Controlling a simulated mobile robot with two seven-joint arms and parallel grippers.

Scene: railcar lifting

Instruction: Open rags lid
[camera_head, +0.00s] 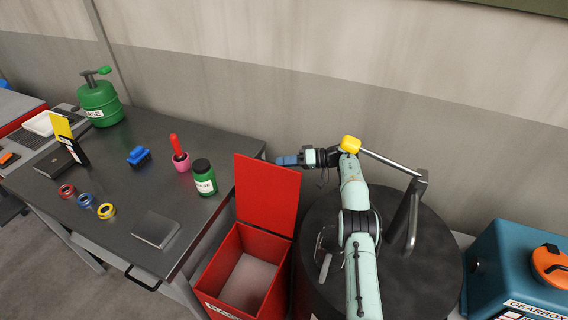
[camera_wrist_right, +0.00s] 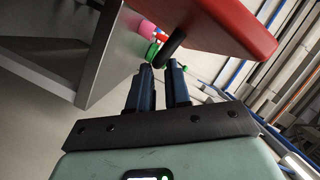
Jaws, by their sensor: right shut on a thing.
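The red rags bin (camera_head: 205,279) stands between the workbench and a dark drum, its label partly cut off at the bottom of the head view. Its red lid (camera_head: 265,192) stands raised, roughly upright at the bin's back, so the grey inside shows. My right gripper (camera_head: 281,160) is at the lid's upper right corner. In the right wrist view its fingers (camera_wrist_right: 160,82) are shut on a dark handle (camera_wrist_right: 173,48) at the red lid (camera_wrist_right: 215,25). The handle is hidden in the head view. My left gripper is out of view.
The workbench (camera_head: 120,205) on the left holds a green bottle (camera_head: 204,180), a pink-and-red item (camera_head: 180,158), tape rolls and a green can (camera_head: 98,101). The dark drum (camera_head: 425,275) with a pump (camera_head: 408,205) is under my right arm. A blue gearbox case (camera_head: 505,262) is at right.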

